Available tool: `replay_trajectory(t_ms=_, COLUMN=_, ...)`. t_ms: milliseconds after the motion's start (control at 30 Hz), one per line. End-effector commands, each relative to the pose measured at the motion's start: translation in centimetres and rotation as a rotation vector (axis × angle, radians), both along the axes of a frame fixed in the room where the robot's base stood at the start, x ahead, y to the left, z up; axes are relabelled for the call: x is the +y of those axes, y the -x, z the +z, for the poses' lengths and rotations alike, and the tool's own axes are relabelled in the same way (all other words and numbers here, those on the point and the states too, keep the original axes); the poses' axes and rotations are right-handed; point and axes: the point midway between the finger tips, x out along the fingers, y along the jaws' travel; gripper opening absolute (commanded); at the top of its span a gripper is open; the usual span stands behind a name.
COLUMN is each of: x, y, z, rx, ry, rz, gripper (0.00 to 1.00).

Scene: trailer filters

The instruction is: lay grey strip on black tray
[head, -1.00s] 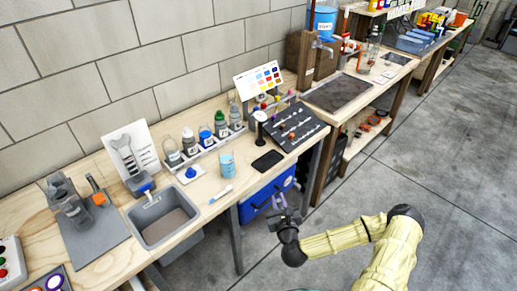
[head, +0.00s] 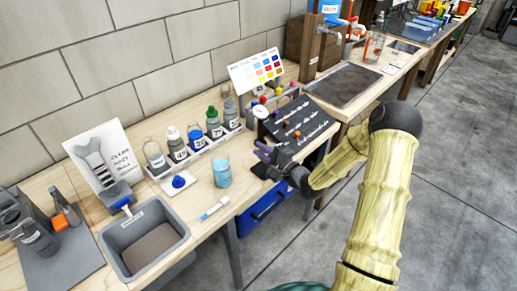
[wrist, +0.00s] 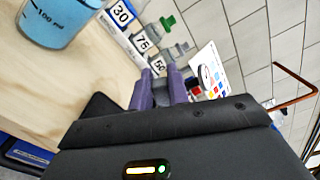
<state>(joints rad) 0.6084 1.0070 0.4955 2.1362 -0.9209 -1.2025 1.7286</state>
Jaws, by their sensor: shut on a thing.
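My gripper (head: 268,152) has purple fingers and is over the table's front edge, by the dark sloping board. In the wrist view my gripper (wrist: 160,90) is shut on a small grey piece, taken as the grey strip (wrist: 160,96); the fingers hide most of it. A small flat black piece, taken as the black tray (head: 259,171), lies on the wood near the front edge. My gripper covers part of it in the head view. In the wrist view the black tray (wrist: 97,112) is left of the fingers, apart from them.
A dark sloping board (head: 300,124) with small items stands just behind my gripper. A beaker of blue liquid (head: 221,173), a rack of bottles (head: 200,150) and a colour chart (head: 258,70) are nearby. A white and blue stick (head: 214,208) lies near the front edge.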

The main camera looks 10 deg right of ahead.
Motion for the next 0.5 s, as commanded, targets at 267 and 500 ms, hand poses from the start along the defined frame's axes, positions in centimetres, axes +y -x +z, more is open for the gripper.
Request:
replay_trajectory(t_ms=267, x=0.66, y=-0.02, z=0.21, rx=-0.007, ry=0.009, rz=0.016, gripper=0.0)
replay_trajectory(t_ms=500, x=0.53, y=-0.03, z=-0.3, rx=-0.006, ry=0.008, rz=0.014, gripper=0.0)
